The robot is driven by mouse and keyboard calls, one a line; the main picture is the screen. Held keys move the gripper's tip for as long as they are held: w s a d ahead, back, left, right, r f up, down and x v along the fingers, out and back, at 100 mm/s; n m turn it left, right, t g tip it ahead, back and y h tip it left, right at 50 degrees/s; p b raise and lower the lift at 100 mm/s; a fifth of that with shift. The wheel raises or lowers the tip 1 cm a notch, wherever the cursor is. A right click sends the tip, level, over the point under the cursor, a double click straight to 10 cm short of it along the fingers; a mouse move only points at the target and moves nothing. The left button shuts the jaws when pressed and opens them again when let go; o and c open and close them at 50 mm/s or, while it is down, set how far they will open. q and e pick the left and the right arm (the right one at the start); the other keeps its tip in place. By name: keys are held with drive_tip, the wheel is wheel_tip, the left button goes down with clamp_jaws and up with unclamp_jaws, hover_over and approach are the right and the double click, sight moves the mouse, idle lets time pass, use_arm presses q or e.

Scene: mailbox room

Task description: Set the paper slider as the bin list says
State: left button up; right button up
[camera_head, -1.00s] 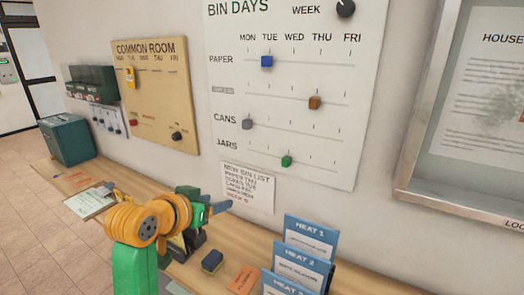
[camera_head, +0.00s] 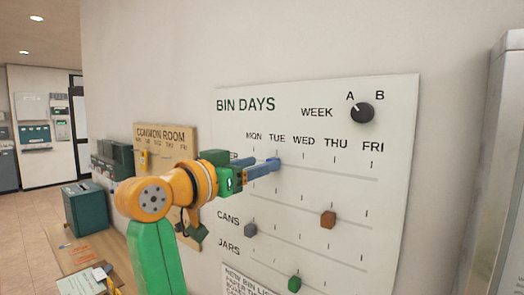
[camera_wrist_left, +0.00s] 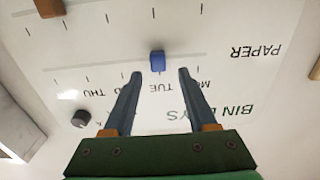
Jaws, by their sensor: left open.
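The white BIN DAYS board (camera_head: 330,120) hangs on the wall. In the left wrist view the blue paper slider (camera_wrist_left: 157,61) sits on the PAPER track at TUE. My left gripper (camera_wrist_left: 160,73) is open, its two fingers apart on either side of the slider, with the slider just at or beyond the fingertips. I see no contact. In the head view my left gripper (camera_head: 262,165) reaches to the PAPER row near TUE and its blue fingers merge with the slider. The bin list (camera_head: 245,283) is at the bottom edge, mostly cut off. My right gripper is not in view.
A brown slider (camera_head: 328,219) sits near THU, a grey CANS slider (camera_head: 250,230) at MON and a green JARS slider (camera_head: 294,284) near TUE. The black WEEK knob (camera_head: 362,113) is at the upper right. The COMMON ROOM board (camera_head: 180,135) is partly behind my arm.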

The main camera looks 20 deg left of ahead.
use_arm(q)
drive_tip(key=w, duration=0.1)
drive_tip(key=w+d, duration=0.1)
drive_tip(key=w, duration=0.1)
drive_tip(key=shift+d+f, duration=0.2)
drive_tip(key=shift+f, duration=0.2)
drive_tip(key=shift+c, duration=0.2)
drive_tip(key=shift+s+a+r, duration=0.1)
drive_tip(key=shift+s+a, duration=0.05)
drive_tip(key=shift+s, duration=0.05)
clamp_jaws()
idle(0.5)
